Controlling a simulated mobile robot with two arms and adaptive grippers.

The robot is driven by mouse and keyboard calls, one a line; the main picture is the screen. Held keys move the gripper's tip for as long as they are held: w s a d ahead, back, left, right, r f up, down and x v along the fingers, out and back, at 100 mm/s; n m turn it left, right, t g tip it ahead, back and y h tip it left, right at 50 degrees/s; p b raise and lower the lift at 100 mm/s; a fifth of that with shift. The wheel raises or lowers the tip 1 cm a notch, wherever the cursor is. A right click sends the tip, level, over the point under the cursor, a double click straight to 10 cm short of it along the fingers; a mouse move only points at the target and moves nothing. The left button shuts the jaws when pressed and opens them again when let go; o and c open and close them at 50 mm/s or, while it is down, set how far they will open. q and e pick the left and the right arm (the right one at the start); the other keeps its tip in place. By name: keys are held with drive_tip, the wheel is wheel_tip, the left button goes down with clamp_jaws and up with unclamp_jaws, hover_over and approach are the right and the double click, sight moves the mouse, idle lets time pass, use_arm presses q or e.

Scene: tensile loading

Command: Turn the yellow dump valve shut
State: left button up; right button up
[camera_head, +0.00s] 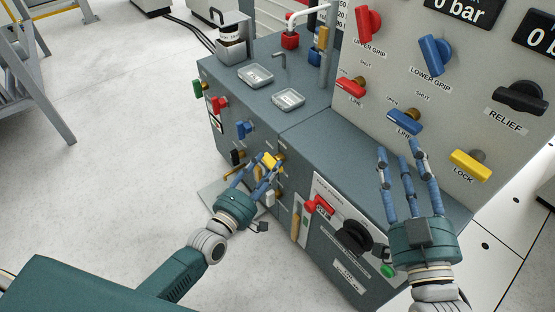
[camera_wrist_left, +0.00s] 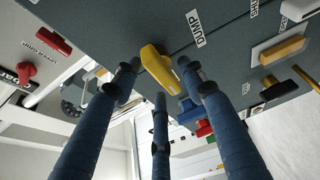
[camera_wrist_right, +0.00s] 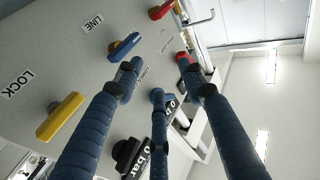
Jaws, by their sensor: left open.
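The yellow dump valve handle (camera_head: 270,161) is on the front face of the grey-green cabinet. It also shows in the left wrist view (camera_wrist_left: 159,69), beside a DUMP label (camera_wrist_left: 195,29). My left gripper (camera_head: 258,179) is right in front of it with fingers spread. In the left wrist view the handle lies between the open blue fingertips (camera_wrist_left: 162,82); I cannot tell whether any finger touches it. My right gripper (camera_head: 405,158) is spread open and empty in front of the upright panel, and its fingers show in the right wrist view (camera_wrist_right: 165,84).
A blue valve (camera_head: 244,129) and a red valve (camera_head: 219,104) are further left on the cabinet front. A red handle (camera_head: 319,206) and a black knob (camera_head: 354,237) are to the right. The yellow LOCK handle (camera_head: 470,166) is near my right gripper. The floor at left is mostly clear.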

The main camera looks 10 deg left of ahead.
use_arm(q)
drive_tip(key=shift+w+d, duration=0.1)
drive_tip(key=shift+w, duration=0.3)
use_arm(e)
drive_tip(key=shift+w+d+r+t, duration=0.15)
drive_tip(key=shift+w+r+t, duration=0.15)
drive_tip(key=shift+r, duration=0.15)
use_arm(q)
clamp_jaws()
